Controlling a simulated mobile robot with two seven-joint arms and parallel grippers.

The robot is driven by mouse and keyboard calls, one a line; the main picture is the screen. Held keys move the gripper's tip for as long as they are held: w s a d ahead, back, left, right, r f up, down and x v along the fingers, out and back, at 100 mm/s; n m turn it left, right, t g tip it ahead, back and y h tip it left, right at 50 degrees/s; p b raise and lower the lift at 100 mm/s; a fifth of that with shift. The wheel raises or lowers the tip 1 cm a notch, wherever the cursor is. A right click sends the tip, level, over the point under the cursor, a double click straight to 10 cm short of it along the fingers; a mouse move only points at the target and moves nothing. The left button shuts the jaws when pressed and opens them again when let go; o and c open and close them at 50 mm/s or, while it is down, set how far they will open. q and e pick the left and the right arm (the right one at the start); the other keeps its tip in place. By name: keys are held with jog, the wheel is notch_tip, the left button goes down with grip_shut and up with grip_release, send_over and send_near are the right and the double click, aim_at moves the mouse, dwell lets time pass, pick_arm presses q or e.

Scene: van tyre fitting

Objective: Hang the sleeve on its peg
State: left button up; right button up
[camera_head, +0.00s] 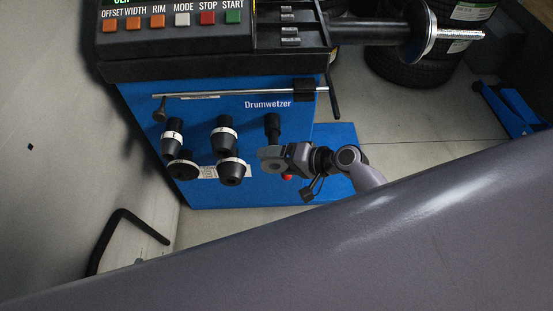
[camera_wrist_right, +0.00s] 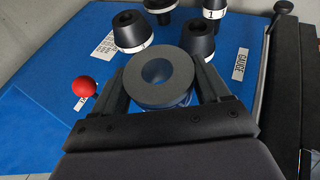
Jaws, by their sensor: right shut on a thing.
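My right gripper (camera_head: 275,160) is in front of the blue machine panel. In the right wrist view its two fingers (camera_wrist_right: 158,88) are shut on a thick dark grey ring-shaped sleeve (camera_wrist_right: 181,80), one finger on each side. The sleeve's open end faces the wrist camera. In the head view the sleeve (camera_head: 268,154) is small and partly hidden by the gripper. The frames do not show clearly whether it touches the panel or a peg behind it. My left gripper is not in view.
Several black cones with white bands, such as one (camera_head: 223,132) and another (camera_head: 233,171), hang on the panel left of the gripper. A black cylinder (camera_head: 273,127) sits just above. A red ball knob (camera_wrist_right: 84,89) is close by. A rod (camera_head: 235,93) crosses above.

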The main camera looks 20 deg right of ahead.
aim_at(275, 139)
jog(key=shift+w, duration=0.15)
jog(key=shift+w, duration=0.1)
jog(key=shift+w+d+b, duration=0.15)
jog(key=shift+w+b, duration=0.15)
dwell(1.0)
jog(key=shift+w+d, duration=0.1)
jog(key=shift+w, duration=0.3)
dwell(0.5)
jog(key=shift+w+d+b, duration=0.15)
jog(key=shift+w+b, duration=0.25)
jog(key=shift+w, duration=0.1)
jog(key=shift+w+d+b, duration=0.15)
jog(key=shift+w+b, duration=0.25)
jog(key=shift+w, duration=0.1)
jog(key=shift+w+d+b, duration=0.25)
jog(key=shift+w+b, duration=0.4)
jog(key=shift+w, duration=0.3)
jog(key=o, duration=1.1)
